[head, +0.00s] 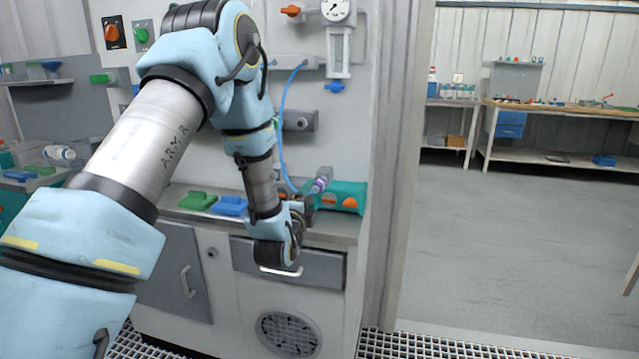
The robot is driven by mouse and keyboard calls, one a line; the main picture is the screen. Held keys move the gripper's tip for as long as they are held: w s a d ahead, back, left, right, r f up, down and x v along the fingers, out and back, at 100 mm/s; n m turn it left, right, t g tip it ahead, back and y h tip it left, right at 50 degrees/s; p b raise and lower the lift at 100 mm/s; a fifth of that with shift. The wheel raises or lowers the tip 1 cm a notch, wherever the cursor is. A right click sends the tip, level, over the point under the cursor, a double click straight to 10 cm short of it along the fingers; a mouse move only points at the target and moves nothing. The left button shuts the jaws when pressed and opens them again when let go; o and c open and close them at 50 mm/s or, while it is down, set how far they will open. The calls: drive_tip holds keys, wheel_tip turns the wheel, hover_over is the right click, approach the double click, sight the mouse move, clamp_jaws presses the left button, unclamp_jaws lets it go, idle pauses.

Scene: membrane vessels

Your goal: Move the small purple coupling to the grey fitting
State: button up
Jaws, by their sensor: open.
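The small purple coupling (318,186) shows just beyond my gripper, at the left end of the teal case on the counter. A pale grey-white part lies next to it; I cannot tell whether they are joined. My gripper (308,204) is open, low over the counter's front edge and close to the coupling. Its fingertips are small and partly hidden by its own body, so contact is unclear. A grey fitting (301,121) with a dark round end sticks out from the wall panel above, partly behind my arm. Nothing is on its end.
A blue hose (282,112) hangs from a grey wall bracket (297,62) down past the grey fitting. The teal case (345,190) stands right of my gripper. Green (198,201) and blue (231,205) blocks lie left. Open floor (500,230) lies right.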

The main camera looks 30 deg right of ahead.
sight(315, 191)
drive_tip(key=x, duration=0.6)
drive_tip(key=shift+w+d+f+b, duration=0.1)
drive_tip(key=shift+w+d+b, duration=0.1)
drive_tip(key=shift+b, duration=0.1)
drive_tip(key=shift+w+d, duration=0.4)
drive_tip(key=shift+w, duration=0.05)
drive_tip(key=shift+b, duration=0.85)
idle(0.3)
clamp_jaws()
idle(0.7)
idle(0.4)
drive_tip(key=shift+b+v, duration=0.55)
drive_tip(key=shift+v, duration=2.45)
